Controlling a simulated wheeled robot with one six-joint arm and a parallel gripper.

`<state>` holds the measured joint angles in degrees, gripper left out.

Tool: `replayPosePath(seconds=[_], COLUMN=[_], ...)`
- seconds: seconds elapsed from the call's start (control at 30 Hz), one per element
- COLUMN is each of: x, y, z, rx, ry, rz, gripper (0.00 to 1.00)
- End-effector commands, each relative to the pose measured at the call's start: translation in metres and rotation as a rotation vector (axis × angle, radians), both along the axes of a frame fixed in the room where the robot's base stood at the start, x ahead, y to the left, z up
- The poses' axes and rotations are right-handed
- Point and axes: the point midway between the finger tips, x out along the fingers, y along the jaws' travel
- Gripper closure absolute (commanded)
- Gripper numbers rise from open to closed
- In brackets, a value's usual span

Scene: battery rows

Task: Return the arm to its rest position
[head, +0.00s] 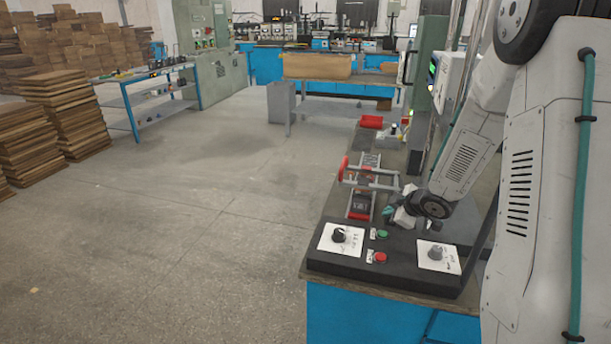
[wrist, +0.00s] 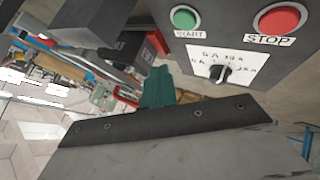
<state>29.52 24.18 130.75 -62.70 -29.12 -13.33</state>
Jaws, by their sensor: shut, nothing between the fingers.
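My gripper (head: 389,211) is low over the bench at the right, just behind the control panel (head: 318,257) and beside a small clamp rig (head: 372,183). Its teal fingers are together and hold nothing. They also show in the wrist view (wrist: 157,88), close to the panel's START button. My arm comes down from the upper right, bent, with its wrist near the bench top. It hides part of the bench behind it. Whether the fingers touch anything is hard to tell.
The panel carries a green button (head: 382,234), a red button (head: 380,257) and two knobs. A dark block (head: 360,205) sits in the clamp rig. A red bin (head: 371,121) stands farther back. A green cabinet (head: 428,90) rises behind my arm. Open floor lies left.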

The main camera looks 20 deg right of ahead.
Motion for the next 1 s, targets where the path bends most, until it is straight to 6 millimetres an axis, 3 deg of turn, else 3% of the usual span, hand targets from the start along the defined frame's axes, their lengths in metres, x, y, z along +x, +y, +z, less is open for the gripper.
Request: replayPosePath(seconds=[0.17, 0.33, 0.43, 0.53, 0.67, 1.0], x=[-0.007, -0.045, -0.076, -0.109, -0.153, -0.264], y=[-0.009, -0.039, -0.048, -0.043, -0.018, 0.099], z=[-0.008, -0.027, -0.013, 0.013, 0.055, 0.149], rx=[-0.013, -0.044, -0.065, -0.071, -0.044, 0.14], ry=[0.051, 0.235, 0.34, 0.438, 0.545, 0.759], rz=[-0.049, -0.279, -0.453, -0.623, -0.809, -1.033], gripper=[1.0, 1.0, 1.0, 1.0, 1.0, 1.0])
